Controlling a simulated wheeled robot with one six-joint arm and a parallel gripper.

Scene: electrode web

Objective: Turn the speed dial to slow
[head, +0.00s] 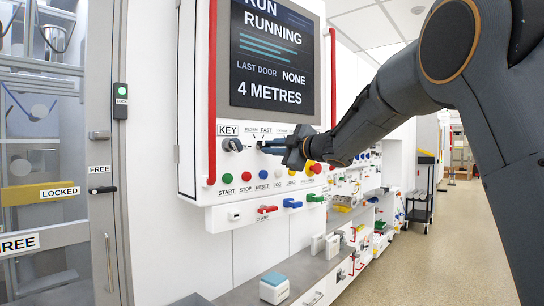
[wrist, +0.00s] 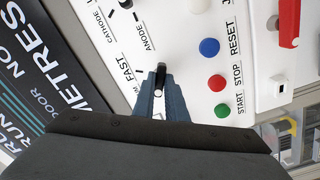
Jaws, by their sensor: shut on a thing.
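The speed dial is a black knob with a white mark; in the wrist view its bar (wrist: 160,75) sits between my fingertips. The word FAST is readable beside it and part of MEDIUM shows; the SLOW label is hidden by my gripper. My gripper (wrist: 160,86) is shut on the dial, one blue-grey finger on each side. In the head view my gripper (head: 268,147) reaches in from the right to the panel, below the MEDIUM and FAST labels, and mostly covers the dial.
The white control panel has a KEY switch (head: 233,145) left of the dial and coloured buttons below, including green START (head: 227,178) and red STOP (head: 246,177). Red rails (head: 212,95) flank the panel. The screen (head: 272,60) reads RUNNING, 4 METRES. Clear floor lies to the right.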

